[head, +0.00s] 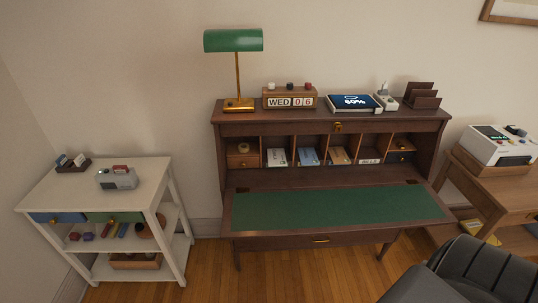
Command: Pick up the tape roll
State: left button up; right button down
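A small round tan thing that looks like the tape roll (243,147) sits in the leftmost pigeonhole of the dark wooden desk (227,180), above a small drawer (243,161). It is small in the head view and partly in shadow. The desk's front is folded down, showing a green writing surface (335,209). Neither of my grippers is in view.
A green lamp (236,41), a calendar block (290,100) and a tablet (354,103) stand on the desk top. A white shelf cart (60,190) is at left, a printer (497,145) at right. A dark chair (480,268) is front right; floor before the desk's left is clear.

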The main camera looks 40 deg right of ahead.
aim_at(244, 147)
jog(key=z, duration=0.45)
jog(key=k, duration=1.1)
jog(key=z, duration=1.05)
jog(key=i, duration=0.5)
jog(key=z, duration=1.05)
jog(key=i, duration=0.9)
jog(key=u, duration=0.7)
jog(key=i, duration=0.75)
jog(key=u, duration=0.8)
